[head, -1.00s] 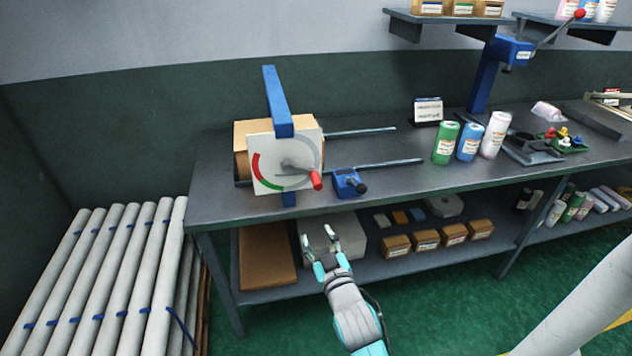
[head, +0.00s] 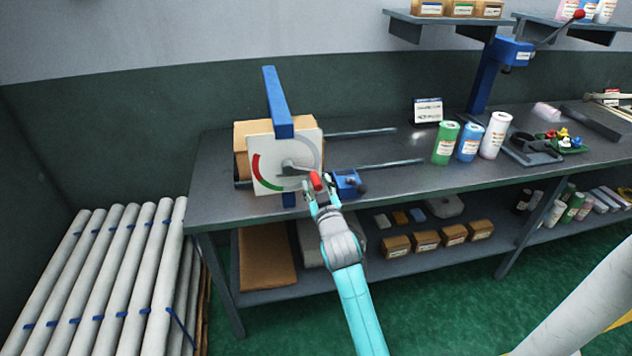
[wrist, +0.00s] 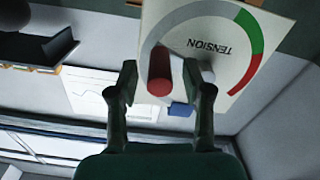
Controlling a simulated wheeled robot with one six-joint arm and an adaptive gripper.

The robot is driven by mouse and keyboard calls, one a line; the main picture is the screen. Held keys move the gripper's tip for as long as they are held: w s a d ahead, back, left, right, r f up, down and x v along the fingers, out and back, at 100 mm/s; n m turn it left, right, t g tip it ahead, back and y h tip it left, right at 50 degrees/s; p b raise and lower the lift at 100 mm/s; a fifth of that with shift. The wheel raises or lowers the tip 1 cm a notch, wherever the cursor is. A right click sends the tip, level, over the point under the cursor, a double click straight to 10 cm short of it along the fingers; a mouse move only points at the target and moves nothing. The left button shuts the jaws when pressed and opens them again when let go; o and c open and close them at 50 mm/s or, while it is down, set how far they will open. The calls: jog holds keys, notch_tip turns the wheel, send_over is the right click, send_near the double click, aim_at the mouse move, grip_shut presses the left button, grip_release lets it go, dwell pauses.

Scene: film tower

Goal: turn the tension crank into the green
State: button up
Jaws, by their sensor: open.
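The tension crank is a grey arm with a red handle (head: 315,182) in front of a white dial plate (head: 262,179). The dial has a red arc at left, a green arc at lower left and grey elsewhere. The crank points right and slightly down, in the grey part, away from the green. In the wrist view the red handle (wrist: 160,84) lies between the two fingers, with the green arc (wrist: 249,32) at upper right. My gripper (head: 322,190) is open around the handle; the fingers look apart from it. The gripper also shows in the wrist view (wrist: 167,85).
A blue clamp block (head: 346,184) with a dark knob sits on the bench just right of my gripper. A blue upright (head: 276,100) rises behind the dial. Green, blue and white bottles (head: 469,142) stand farther right. The bench edge passes below the crank.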

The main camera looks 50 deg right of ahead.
jog(key=shift+x, duration=1.05)
grip_shut()
jog(key=shift+f, duration=0.1)
